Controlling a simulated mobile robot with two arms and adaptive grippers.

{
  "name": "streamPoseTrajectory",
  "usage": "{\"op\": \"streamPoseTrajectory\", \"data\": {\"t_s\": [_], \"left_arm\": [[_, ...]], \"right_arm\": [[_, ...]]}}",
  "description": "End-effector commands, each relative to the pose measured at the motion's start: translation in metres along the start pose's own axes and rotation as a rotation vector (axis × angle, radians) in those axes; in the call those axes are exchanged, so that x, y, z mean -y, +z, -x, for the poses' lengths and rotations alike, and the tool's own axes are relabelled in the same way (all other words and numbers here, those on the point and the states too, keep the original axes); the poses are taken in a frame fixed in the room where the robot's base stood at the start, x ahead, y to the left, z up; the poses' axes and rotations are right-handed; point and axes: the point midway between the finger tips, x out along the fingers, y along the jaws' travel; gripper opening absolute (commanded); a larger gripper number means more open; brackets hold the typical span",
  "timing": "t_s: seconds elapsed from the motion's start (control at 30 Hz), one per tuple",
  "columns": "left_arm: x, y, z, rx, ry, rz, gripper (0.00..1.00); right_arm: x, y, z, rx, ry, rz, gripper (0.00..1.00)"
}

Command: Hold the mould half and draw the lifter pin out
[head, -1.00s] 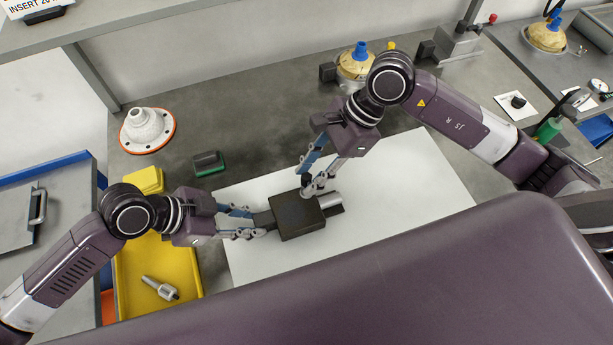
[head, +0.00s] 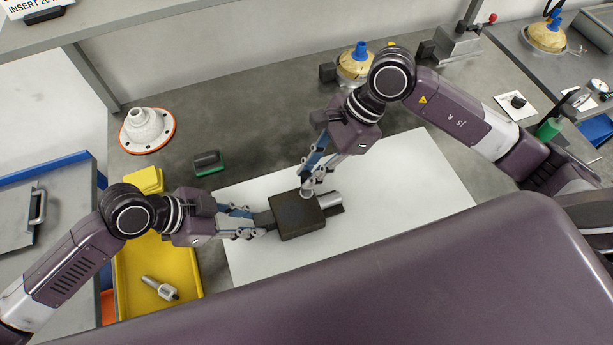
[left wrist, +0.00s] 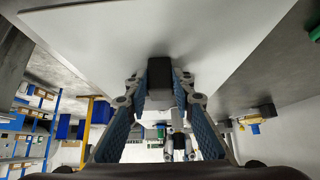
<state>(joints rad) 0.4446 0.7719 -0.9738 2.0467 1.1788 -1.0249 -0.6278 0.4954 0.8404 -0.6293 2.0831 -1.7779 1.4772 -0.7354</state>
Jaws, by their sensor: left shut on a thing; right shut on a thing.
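The mould half (head: 299,221) is a dark block lying on the white sheet in the head view. My left gripper (head: 260,222) is shut on the dark tab at its left side. In the left wrist view my left gripper (left wrist: 160,88) has its fingers on either side of the mould half's dark end (left wrist: 160,74). My right gripper (head: 308,188) points down at the block's far edge, its fingertips closed on a small pale metal piece, seemingly the lifter pin; the fingers mostly hide it. A silver cylinder (head: 331,199) shows at the block's right side.
A yellow tray (head: 187,263) with a metal fitting (head: 160,288) lies at left. A dark-and-green block (head: 208,163) and a white cone on an orange-rimmed base (head: 147,130) stand behind. The white sheet (head: 410,185) is clear to the right.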

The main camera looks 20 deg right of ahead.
Motion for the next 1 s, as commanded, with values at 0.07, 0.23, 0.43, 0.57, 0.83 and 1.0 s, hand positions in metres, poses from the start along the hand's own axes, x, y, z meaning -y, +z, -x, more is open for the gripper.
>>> {"op": "streamPoseTrajectory", "data": {"t_s": [0.07, 0.23, 0.43, 0.57, 0.83, 1.0], "left_arm": [[0.0, 0.0, 0.0, -0.001, 0.0, 0.0, 0.0], [0.0, 0.0, 0.0, -0.001, 0.0, -0.001, 0.0], [0.0, 0.0, 0.0, -0.001, 0.0, 0.0, 0.0], [0.0, 0.0, 0.0, -0.001, 0.0, 0.0, 0.0], [0.0, 0.0, 0.0, -0.001, 0.0, -0.001, 0.0], [0.0, 0.0, 0.0, -0.001, 0.0, 0.0, 0.0]], "right_arm": [[0.001, 0.002, 0.004, 0.0, -0.002, 0.002, 0.0], [0.001, 0.006, 0.012, -0.001, -0.002, 0.001, 0.0], [0.001, 0.011, 0.021, -0.001, -0.002, 0.001, 0.0], [0.001, 0.015, 0.026, -0.001, -0.002, 0.0, 0.0], [0.001, 0.021, 0.038, -0.001, -0.003, 0.001, 0.0], [0.001, 0.026, 0.045, 0.0, -0.002, 0.001, 0.0]]}}
